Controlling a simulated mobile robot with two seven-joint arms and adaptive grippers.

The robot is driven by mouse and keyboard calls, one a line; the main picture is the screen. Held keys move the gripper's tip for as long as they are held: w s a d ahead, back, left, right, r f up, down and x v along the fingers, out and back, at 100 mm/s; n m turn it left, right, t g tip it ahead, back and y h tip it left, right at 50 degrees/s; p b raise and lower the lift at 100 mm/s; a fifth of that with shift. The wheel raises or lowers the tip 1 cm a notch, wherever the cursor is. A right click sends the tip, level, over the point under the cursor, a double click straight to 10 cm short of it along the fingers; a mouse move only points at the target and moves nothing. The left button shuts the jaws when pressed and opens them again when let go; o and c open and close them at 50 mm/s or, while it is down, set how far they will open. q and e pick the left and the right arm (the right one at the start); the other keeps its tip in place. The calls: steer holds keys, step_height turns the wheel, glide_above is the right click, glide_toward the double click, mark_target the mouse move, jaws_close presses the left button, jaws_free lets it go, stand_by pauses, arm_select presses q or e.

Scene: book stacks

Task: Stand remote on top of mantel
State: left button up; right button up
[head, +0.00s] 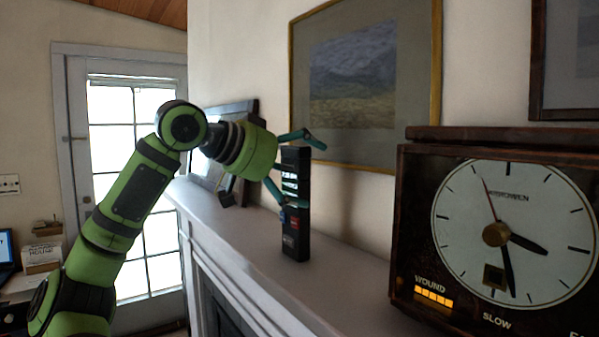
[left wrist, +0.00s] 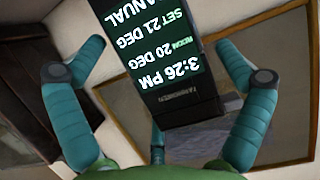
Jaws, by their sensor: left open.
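The remote (head: 295,206) is black, with a lit screen near its top and small buttons lower down. It stands upright on the white mantel (head: 340,278) in the head view, its lower end at the mantel surface. My left gripper (head: 312,172) is open, with its teal fingers spread around the remote's upper part. In the left wrist view the remote (left wrist: 165,60) shows its screen upside down, between the spread fingers of the gripper (left wrist: 160,95), with gaps visible on both sides. My right gripper is in neither view.
A large dark clock (head: 400,220) stands on the mantel at the right. A gold-framed picture (head: 365,80) hangs on the wall behind the remote. A dark framed item (head: 232,120) leans behind my arm. Bare mantel lies between the remote and clock.

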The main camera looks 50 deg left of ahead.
arm_select(q)
steer(key=shift+s+r, duration=0.2)
steer(key=shift+s, duration=0.15)
steer(key=b+v, duration=0.1)
steer(key=v, duration=1)
steer(key=shift+s, duration=0.15)
steer(key=shift+r, duration=0.1)
